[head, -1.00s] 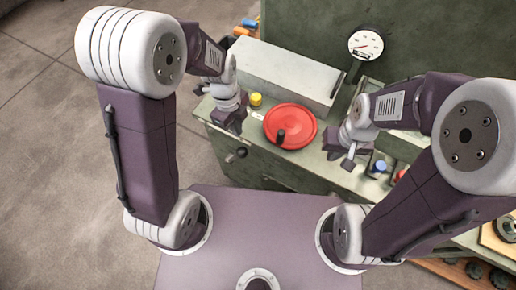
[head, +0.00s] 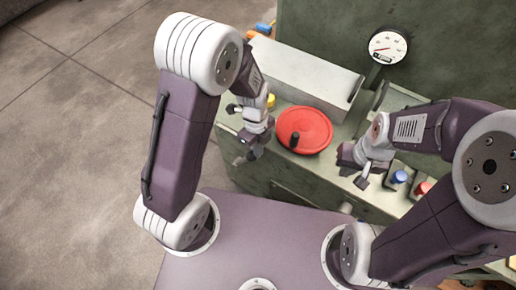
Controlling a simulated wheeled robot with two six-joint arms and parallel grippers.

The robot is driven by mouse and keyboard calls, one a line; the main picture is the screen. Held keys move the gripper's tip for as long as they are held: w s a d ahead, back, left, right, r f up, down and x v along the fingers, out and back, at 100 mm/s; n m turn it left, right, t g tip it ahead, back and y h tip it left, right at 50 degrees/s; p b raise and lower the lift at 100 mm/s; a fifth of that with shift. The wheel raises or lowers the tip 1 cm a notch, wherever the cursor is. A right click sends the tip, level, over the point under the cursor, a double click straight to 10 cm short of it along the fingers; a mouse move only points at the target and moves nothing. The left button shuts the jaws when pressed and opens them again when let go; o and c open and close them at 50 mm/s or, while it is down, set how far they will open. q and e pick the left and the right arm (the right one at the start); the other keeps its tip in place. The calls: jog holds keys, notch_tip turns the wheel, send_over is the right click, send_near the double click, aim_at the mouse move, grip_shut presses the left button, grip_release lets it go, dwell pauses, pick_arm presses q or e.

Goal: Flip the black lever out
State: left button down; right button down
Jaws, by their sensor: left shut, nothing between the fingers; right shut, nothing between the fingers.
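My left gripper (head: 248,150) is shut and hangs at the front left edge of the green bench, left of the red wheel. It covers the part of the bench front where a small dark lever-like knob showed earlier; I cannot tell that lever apart from the fingertips now, nor whether they touch it. A small black piece (head: 232,108) sticks out left of the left wrist; I cannot tell whether it is part of my gripper. My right gripper (head: 356,178) is shut and empty, over the bench front right of the wheel.
The red wheel (head: 313,124) with a black handle (head: 295,139) lies on the bench top. A yellow cap (head: 270,101), a long grey box (head: 305,72) and a gauge (head: 388,46) are behind. A blue button (head: 399,177) and red button (head: 423,188) are at right.

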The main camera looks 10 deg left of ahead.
jog(key=shift+f+b, duration=0.45)
jog(key=shift+f, duration=0.15)
pick_arm(q)
notch_tip(320, 180, down, 6)
jog(key=shift+s+d, duration=0.15)
jog(key=shift+s, duration=0.1)
